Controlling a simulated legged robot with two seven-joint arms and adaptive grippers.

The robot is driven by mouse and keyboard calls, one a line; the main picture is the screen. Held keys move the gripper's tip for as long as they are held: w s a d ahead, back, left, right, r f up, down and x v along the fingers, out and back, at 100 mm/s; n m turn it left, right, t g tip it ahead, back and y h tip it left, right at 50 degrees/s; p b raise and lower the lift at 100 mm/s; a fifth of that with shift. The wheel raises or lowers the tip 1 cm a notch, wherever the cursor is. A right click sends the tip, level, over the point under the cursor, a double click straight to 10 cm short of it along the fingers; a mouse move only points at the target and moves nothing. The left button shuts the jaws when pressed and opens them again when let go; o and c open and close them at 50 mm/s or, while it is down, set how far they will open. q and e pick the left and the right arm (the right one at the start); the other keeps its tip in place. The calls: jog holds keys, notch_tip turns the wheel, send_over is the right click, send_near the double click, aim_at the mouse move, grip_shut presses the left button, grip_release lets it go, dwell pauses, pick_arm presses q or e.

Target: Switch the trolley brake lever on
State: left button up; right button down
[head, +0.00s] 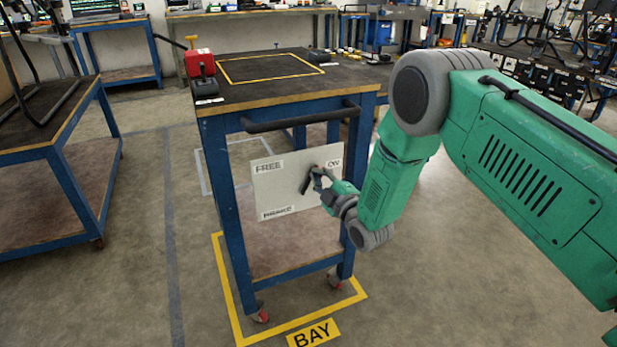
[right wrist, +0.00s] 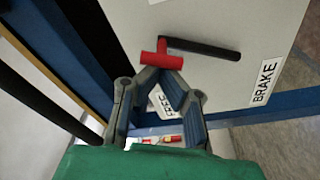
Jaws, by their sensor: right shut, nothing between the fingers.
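The trolley (head: 290,95) has a pale brake plate (head: 282,199) on its near side. The plate is marked FREE at upper left, ON at upper right and BRAKE at lower left. The dark brake lever (head: 304,187) points mostly upward and leans a little toward ON; its upper end is hidden by my gripper. In the right wrist view the lever (right wrist: 205,48) ends in a red grip (right wrist: 161,57). My right gripper (head: 318,174) is shut and empty. Its fingertips (right wrist: 160,76) are at the red grip, on the FREE side; I cannot tell whether they touch. My left gripper is out of view.
A dark push handle (head: 300,118) runs across the trolley above the plate. A red object (head: 200,64) sits on the trolley top's left corner. A yellow floor outline marked BAY (head: 315,334) surrounds the wheels. Another blue-framed table (head: 50,155) stands left, with open floor between.

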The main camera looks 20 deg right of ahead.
jog(key=d+m, duration=0.1)
jog(key=d+f+m, duration=0.1)
jog(key=d+m, duration=0.1)
jog(key=shift+d+f+m, duration=0.1)
jog(key=shift+f+m, duration=0.3)
jog(key=shift+d+h, duration=0.1)
jog(key=shift+h, duration=0.2)
dwell(0.3)
